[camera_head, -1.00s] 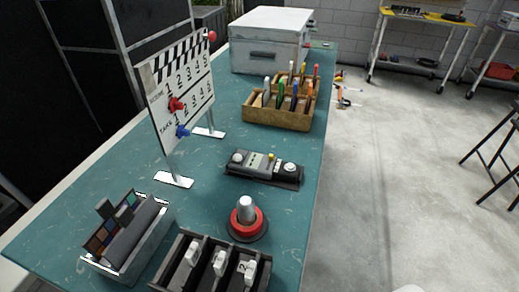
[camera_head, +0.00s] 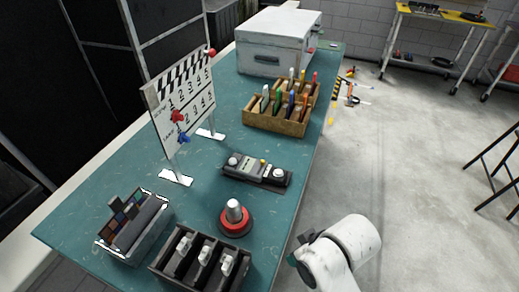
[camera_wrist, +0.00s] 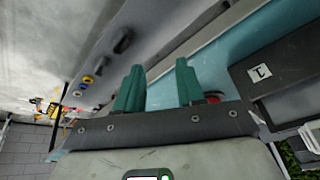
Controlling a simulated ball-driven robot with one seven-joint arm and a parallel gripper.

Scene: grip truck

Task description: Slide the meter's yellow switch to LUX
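The meter (camera_head: 246,170) is a grey and black unit lying on the teal table, in the middle of the head view. It has a pale round knob at each end. Its small yellow switch (camera_head: 262,161) stands up right of the middle; its labels are too small to read. In the wrist view my gripper (camera_wrist: 158,88) has two green fingers standing apart with nothing between them. My white arm shows at the lower right of the head view, beyond the table's right edge and well away from the meter. I cannot make out the meter in the wrist view.
A red-based knob (camera_head: 235,222) and a dark tray with white switches (camera_head: 166,255) stand nearer than the meter. A clapperboard (camera_head: 181,110) is to its left, a wooden pen box (camera_head: 275,123) behind. The floor right of the table is open.

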